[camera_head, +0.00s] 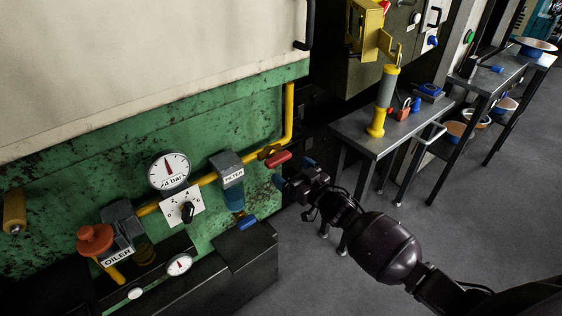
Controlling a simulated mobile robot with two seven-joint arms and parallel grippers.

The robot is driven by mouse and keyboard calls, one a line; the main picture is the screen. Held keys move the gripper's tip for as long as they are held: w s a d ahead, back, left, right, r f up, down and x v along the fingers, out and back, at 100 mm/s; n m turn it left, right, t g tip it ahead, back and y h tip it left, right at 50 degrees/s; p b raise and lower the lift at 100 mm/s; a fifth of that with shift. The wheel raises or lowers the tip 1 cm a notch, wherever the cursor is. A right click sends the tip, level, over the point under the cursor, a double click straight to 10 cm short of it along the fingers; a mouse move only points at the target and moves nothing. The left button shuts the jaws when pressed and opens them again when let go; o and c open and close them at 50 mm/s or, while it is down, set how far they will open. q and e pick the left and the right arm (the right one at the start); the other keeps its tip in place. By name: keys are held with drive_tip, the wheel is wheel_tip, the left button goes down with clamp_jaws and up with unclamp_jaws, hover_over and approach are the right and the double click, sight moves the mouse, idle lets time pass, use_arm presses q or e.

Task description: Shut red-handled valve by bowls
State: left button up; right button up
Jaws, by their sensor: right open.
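A valve with a red handle (278,159) sits on the yellow pipe (288,108), at its lower bend just right of the box labelled FILTER (231,172). The handle points to the right and slightly up, nearly along the horizontal run of pipe. My right gripper (294,171) is open and empty, just below and right of the handle, with one blue fingertip on each side; I cannot tell if either touches it. Bowls stand far off at the right: a brown one (456,129) on a lower shelf, and a wide one (535,44) on top. My left gripper is not in view.
A black box (245,258) juts out below. A grey table (390,132) holds a yellow-grey post (384,100). Grey floor is clear at the lower right.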

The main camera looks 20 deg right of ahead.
sight(281, 162)
drive_tip(key=shift+b+x, duration=0.3)
drive_tip(key=shift+x, duration=2.6)
drive_tip(key=shift+c, duration=0.5)
drive_tip(key=c, duration=0.5)
